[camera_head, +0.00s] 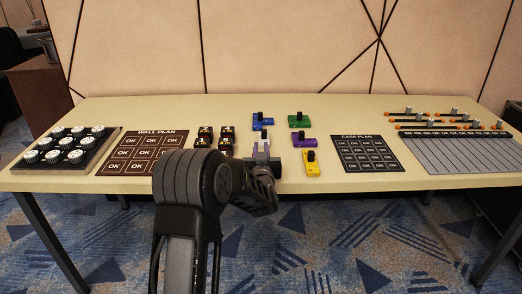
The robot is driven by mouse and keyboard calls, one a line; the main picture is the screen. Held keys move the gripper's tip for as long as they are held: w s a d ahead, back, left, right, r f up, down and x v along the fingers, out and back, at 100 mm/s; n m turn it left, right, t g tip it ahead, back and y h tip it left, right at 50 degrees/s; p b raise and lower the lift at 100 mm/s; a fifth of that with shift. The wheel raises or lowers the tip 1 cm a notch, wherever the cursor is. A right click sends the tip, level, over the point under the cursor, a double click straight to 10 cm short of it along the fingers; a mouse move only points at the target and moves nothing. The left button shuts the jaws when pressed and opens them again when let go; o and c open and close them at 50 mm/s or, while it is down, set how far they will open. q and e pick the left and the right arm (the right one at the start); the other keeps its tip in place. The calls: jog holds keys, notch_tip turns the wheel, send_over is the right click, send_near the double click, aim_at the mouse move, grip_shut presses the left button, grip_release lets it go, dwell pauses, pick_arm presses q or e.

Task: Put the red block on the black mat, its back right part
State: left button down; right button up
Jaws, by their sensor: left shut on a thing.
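No red block can be made out; it may be hidden behind my left arm or gripper. The black mat (387,166), marked "CASE PLAN" with rows of OK cells, lies flat right of the table's middle. My left gripper (263,152) is at the middle of the table, left of the mat and apart from it. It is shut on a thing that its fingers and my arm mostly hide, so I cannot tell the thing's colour. My right gripper is not in view.
Blue (262,122), green (299,121), purple (304,141) and yellow (313,170) blocks with black knobs stand around the gripper. A brown "WALL PLAN" mat (104,151), small dark blocks (205,132) and a knob tray (92,160) are left. A grey board (462,154) is right.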

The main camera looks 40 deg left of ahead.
pick_arm(q)
jog(key=shift+f, duration=0.1)
jog(key=c, duration=1.3)
grip_release()
jog(key=shift+c, duration=0.2)
jog(key=v, duration=1.2)
